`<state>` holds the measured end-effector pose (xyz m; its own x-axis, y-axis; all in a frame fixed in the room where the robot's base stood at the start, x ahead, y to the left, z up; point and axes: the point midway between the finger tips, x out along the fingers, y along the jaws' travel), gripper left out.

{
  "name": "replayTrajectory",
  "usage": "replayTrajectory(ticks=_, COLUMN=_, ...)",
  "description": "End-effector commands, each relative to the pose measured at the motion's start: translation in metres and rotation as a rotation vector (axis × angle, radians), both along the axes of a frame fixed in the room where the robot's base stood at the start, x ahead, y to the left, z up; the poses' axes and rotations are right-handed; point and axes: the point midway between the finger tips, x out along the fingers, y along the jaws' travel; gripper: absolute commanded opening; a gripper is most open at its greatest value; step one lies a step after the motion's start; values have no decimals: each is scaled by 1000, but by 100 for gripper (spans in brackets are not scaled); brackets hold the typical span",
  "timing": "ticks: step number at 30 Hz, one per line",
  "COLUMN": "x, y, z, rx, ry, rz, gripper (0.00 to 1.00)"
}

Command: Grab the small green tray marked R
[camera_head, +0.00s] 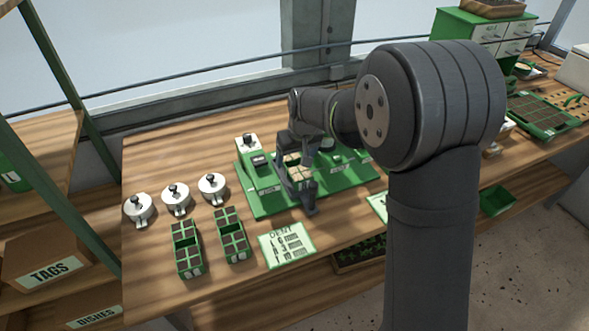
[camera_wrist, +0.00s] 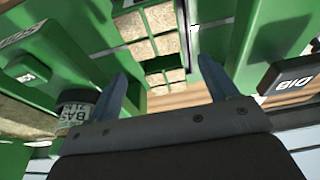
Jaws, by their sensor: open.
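My gripper (camera_head: 300,195) is over the green seeder board (camera_head: 258,200), open and empty. In the wrist view its two fingers (camera_wrist: 168,82) stand apart, pointing at a small green tray with tan-filled cells (camera_wrist: 154,46). That tray also shows in the head view (camera_head: 297,168), partly hidden by my gripper. The fingers do not visibly touch it. Two other small green trays with dark soil cells, a left one (camera_head: 186,250) and a right one (camera_head: 231,236), lie at the bench's front left. I cannot read an R on any tray.
Three lidded silver pots, one of them in the middle (camera_head: 176,198), stand behind the soil trays. A card headed DENT (camera_head: 286,245) lies at the front. Bare wood (camera_head: 150,160) shows at back left.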

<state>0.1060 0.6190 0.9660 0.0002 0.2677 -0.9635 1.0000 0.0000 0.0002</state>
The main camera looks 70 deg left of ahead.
Motion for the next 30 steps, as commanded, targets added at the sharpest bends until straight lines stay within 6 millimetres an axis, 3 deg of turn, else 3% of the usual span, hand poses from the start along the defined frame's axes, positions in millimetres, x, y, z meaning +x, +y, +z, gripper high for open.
replayTrajectory(ticks=6, x=-1, y=6, z=-33, rx=-2, ry=1, rz=0, gripper=78)
replayTrajectory(ticks=13, x=-1, y=7, z=-35, rx=0, ry=1, rz=0, gripper=78)
replayTrajectory(ticks=14, x=-1, y=7, z=-35, rx=0, ry=1, rz=0, gripper=76)
replayTrajectory(ticks=21, x=-1, y=7, z=-35, rx=0, ry=1, rz=0, gripper=29)
replayTrajectory(ticks=30, x=-1, y=7, z=-31, rx=2, ry=0, rz=0, gripper=26)
